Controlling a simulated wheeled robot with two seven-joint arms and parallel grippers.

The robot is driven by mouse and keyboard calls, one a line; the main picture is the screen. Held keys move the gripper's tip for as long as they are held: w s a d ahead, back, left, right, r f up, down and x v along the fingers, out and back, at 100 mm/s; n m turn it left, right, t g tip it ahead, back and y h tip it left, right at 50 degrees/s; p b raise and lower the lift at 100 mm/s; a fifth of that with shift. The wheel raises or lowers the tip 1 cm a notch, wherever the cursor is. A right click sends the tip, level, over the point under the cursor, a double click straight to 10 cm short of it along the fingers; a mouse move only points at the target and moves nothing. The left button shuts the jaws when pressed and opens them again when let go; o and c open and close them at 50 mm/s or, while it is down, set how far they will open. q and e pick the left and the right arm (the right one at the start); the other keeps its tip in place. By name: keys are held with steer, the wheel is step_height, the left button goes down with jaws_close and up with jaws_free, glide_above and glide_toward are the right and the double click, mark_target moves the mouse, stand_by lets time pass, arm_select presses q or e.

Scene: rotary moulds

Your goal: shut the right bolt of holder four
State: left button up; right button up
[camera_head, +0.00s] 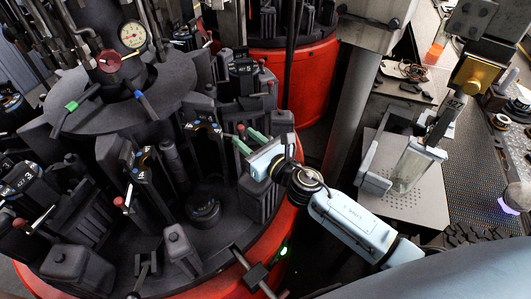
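The holder nearest my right gripper is a dark block with a small curved label plate (205,127); its number is too small to read surely, so I cannot confirm that it is holder four. A red-tipped bolt handle (241,128) stands at its right side. My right gripper (244,135) reaches in from the lower right, its pale body beside the holder and its two green fingers pointing up-left. The fingers are apart, with their tips close to the red tip; I cannot tell whether they touch it. The bolt's own position is partly hidden. My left gripper is not in view.
The round dark mould table with a red rim (290,225) fills the left. A gauge (133,35) sits on its central column. A holder marked 5 (243,68) stands behind. At right is a bench with a perforated plate (415,205) and a clear-walled fixture (412,165).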

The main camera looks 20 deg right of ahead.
steer(key=b+v, duration=0.1)
steer(key=v, duration=0.5)
steer(key=shift+s, duration=0.4)
steer(key=shift+s+d, duration=0.3)
steer(key=shift+s, duration=0.3)
